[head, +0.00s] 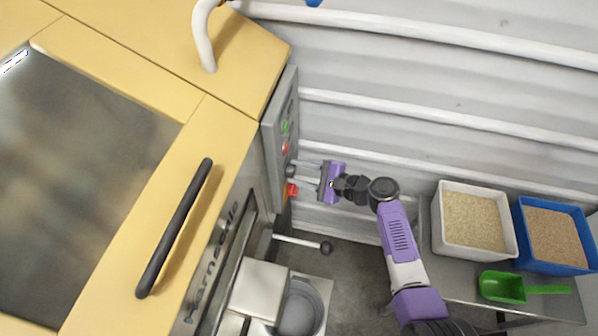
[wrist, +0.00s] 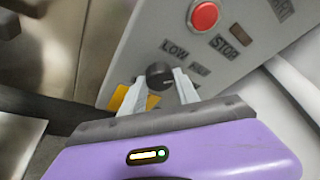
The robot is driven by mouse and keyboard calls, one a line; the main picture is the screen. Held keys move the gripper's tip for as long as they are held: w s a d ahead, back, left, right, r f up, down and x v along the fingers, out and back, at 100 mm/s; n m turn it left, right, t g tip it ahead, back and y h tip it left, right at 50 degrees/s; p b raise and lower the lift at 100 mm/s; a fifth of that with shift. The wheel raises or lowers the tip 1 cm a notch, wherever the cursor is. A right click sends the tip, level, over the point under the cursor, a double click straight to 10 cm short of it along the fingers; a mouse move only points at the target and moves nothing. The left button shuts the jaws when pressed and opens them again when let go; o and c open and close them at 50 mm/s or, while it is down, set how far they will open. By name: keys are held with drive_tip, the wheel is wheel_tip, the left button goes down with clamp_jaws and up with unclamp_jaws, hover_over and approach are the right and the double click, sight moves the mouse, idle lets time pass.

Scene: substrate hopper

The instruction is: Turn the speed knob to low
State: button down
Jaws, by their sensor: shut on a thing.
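The speed knob (wrist: 160,75) is a small black round knob on the grey control panel (wrist: 215,45), with a LOW label (wrist: 174,50) just above it in the wrist view. My gripper (wrist: 160,88) is shut on the knob, with one pale finger on each side. In the head view my gripper (head: 306,174) reaches left to the panel (head: 280,135) on the machine's side, and the knob (head: 291,171) shows as a dark spot at its fingertips. The knob's pointer direction is not clear, and a second label is partly blurred.
A red stop button (wrist: 203,17) sits above the knob, and a red switch (head: 292,189) is just below my fingers. A lever with a black ball (head: 326,248) sticks out lower down. White (head: 440,235) and blue (head: 519,240) bins and a green scoop (head: 502,287) are at right.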

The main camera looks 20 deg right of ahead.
drive_tip(key=shift+f, duration=0.1)
drive_tip(key=n+t+b, duration=0.1)
drive_tip(key=n+b, duration=0.1)
drive_tip(key=b, duration=0.4)
drive_tip(key=n+t+b, duration=0.1)
drive_tip(key=n+b, duration=0.1)
drive_tip(key=b, duration=0.4)
drive_tip(key=n+t+b, duration=0.1)
drive_tip(key=n+b, duration=0.2)
drive_tip(key=b, duration=0.2)
drive_tip(key=shift+s+a+f+b, duration=0.1)
drive_tip(key=shift+s+f+b, duration=0.05)
drive_tip(key=shift+f+b, duration=0.25)
drive_tip(key=shift+r+t+b, duration=0.15)
drive_tip(key=shift+t+b, duration=0.15)
drive_tip(key=c, duration=0.9)
unclamp_jaws()
